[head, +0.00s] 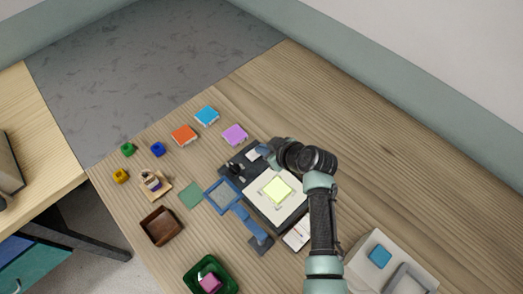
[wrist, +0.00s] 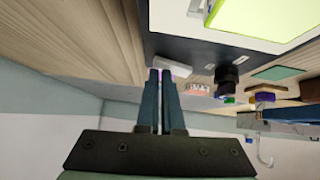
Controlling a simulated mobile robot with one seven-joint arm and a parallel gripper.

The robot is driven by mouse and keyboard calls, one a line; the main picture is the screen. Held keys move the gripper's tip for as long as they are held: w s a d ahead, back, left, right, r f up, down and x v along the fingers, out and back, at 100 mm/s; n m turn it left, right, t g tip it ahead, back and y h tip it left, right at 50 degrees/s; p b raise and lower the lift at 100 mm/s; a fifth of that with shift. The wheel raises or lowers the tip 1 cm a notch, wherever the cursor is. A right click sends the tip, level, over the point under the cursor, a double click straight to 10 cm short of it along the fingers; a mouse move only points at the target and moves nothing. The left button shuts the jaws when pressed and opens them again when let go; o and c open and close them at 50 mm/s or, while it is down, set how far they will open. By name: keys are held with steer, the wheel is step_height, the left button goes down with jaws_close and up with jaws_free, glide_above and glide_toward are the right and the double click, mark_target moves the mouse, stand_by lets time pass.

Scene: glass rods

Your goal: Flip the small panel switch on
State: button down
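A dark panel (head: 240,155) lies on the wooden table beside a white board with a glowing yellow-green square (head: 278,191). A small white piece (head: 252,154), which looks like the panel switch, sits on its far part; it also shows in the wrist view (wrist: 175,66). I cannot tell which way it is set. A black knob (wrist: 228,76) stands beside it, apart from my fingers. My gripper (wrist: 160,72) has its two blue-grey fingers together with only a thin slit between them and nothing seen held. The fingertips are right by the white piece; contact is unclear.
A blue-framed magnifier (head: 223,195) stands left of the board. A brown tray (head: 162,227) and green tray (head: 228,270) are nearer.

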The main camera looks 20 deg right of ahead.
steer(key=shift+s+a+f, duration=0.15)
steer(key=shift+a, duration=0.15)
steer(key=shift+s+a+p, duration=0.25)
steer(key=shift+a+p, duration=0.35)
steer(key=shift+a, duration=0.05)
